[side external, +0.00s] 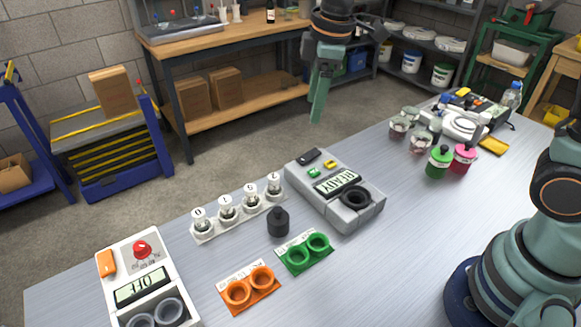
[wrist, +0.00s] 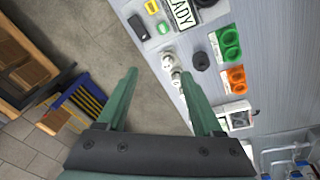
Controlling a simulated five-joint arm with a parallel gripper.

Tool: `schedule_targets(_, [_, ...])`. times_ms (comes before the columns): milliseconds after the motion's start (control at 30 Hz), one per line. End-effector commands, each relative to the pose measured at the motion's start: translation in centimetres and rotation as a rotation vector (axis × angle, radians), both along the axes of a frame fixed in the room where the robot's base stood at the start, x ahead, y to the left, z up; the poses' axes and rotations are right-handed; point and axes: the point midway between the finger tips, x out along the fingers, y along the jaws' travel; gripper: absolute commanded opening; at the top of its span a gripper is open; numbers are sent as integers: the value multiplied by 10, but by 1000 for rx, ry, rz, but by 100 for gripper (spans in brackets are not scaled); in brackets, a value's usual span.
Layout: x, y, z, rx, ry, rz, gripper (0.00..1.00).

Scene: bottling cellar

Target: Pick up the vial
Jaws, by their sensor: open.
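A white strip (side external: 207,238) holds several white lettered pieces. A grey READY device (side external: 350,222), green holder (side external: 294,263), orange holder (side external: 237,304) and white OFF box (side external: 116,250) surround the vial. Pink (side external: 463,158) and green (side external: 439,162) jars stand farther right.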

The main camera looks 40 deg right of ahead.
Motion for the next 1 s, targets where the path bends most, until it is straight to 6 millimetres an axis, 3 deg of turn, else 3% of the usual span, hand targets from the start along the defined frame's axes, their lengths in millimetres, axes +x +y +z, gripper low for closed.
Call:
schedule_targets(200, [33,38,-46,-54,93,305,68])
schedule_targets(400, [46,58,-73,-76,137,472,68])
schedule_targets(567, [48,62,-85,-79,147,509,68])
schedule_targets(833, [48,62,-129,-79,149,508,68])
schedule_targets(1000, [49,62,-145,-79,147,507,68])
